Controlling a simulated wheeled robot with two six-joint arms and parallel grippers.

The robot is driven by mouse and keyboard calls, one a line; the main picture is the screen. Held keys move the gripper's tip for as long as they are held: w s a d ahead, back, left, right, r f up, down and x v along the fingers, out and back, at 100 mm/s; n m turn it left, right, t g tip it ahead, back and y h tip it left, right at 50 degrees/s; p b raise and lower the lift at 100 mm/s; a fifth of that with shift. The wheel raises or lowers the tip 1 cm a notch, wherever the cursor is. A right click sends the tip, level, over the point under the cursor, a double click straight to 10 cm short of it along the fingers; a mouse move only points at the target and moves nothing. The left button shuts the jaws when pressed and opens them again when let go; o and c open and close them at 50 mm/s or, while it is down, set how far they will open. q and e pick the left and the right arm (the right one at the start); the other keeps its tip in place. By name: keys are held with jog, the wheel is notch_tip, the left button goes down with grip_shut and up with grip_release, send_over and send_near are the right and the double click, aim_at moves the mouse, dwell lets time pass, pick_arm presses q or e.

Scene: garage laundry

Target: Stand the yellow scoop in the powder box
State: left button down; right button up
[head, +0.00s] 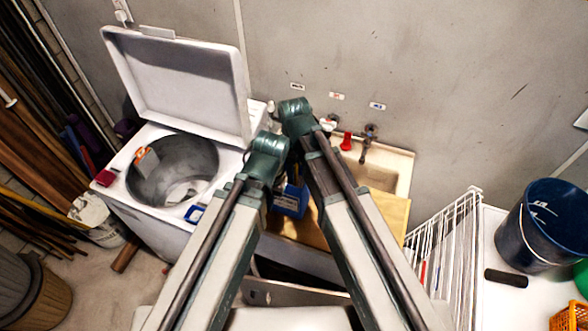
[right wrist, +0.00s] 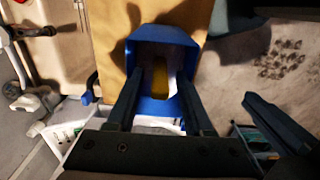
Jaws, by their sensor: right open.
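The blue powder box (head: 291,201) shows between my two arms in the head view, on a wooden board beside the sink. In the right wrist view the box (right wrist: 163,38) is seen from above, with pale powder inside. The yellow scoop (right wrist: 155,84) shows as a yellow strip inside the box. My right gripper (right wrist: 170,78) is open, its two fingertips over the box opening on either side of the yellow strip. I cannot tell whether they touch it. In the head view my arms hide both grippers. A dark bar at the right of the wrist view may be part of my left gripper.
A top-loading washer (head: 170,215) with its lid up stands left. The sink (head: 380,177) with taps is behind the board (head: 393,212). A white wire rack (head: 450,245) and a dark blue bucket (head: 545,225) are at right.

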notch_tip(320, 180, up, 9)
jog(key=p, duration=0.7)
jog(key=shift+f, duration=0.2)
jog(key=shift+f, duration=0.1)
